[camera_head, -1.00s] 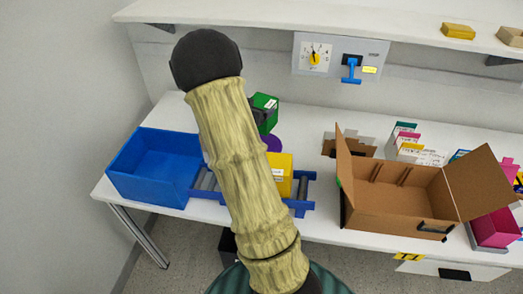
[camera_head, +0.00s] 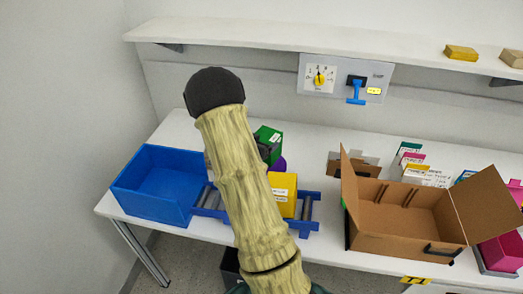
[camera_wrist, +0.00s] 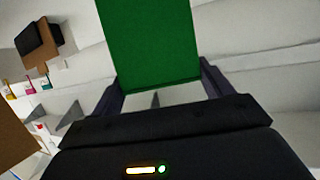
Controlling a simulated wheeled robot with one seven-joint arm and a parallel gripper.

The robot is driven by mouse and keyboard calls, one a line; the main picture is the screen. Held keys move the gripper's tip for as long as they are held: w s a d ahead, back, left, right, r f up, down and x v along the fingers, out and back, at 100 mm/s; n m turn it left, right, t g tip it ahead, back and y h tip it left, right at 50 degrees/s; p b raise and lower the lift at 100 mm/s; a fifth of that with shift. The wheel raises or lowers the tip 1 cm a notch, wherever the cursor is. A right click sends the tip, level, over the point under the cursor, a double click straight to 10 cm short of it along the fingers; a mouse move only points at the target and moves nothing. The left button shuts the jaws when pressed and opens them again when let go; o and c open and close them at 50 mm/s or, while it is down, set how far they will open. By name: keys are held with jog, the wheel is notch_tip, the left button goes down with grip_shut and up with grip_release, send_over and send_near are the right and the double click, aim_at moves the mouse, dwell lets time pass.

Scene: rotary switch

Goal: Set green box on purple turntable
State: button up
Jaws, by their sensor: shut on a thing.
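The green box (camera_head: 269,141) shows just right of my arm in the head view, above the table at the back of the roller track. In the wrist view the green box (camera_wrist: 152,45) fills the upper middle, between the two fingers of my gripper (camera_wrist: 160,85), which is shut on it. In the head view my arm hides most of my gripper. The purple turntable (camera_head: 280,164) shows as a small purple patch just below the green box, partly hidden by the box, my arm and a yellow box. I cannot tell whether the green box touches it.
A yellow box (camera_head: 284,192) sits on the blue roller track (camera_head: 308,222) in front of the turntable. A blue bin (camera_head: 155,186) stands at the left. An open cardboard box (camera_head: 405,218) stands at the right. A switch panel (camera_head: 344,77) is on the back wall under the shelf.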

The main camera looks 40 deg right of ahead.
jog(key=shift+f, duration=1.8)
jog(key=shift+f, duration=0.15)
jog(key=o, duration=1.5)
jog(key=b+v, duration=0.1)
jog(key=v, duration=1.1)
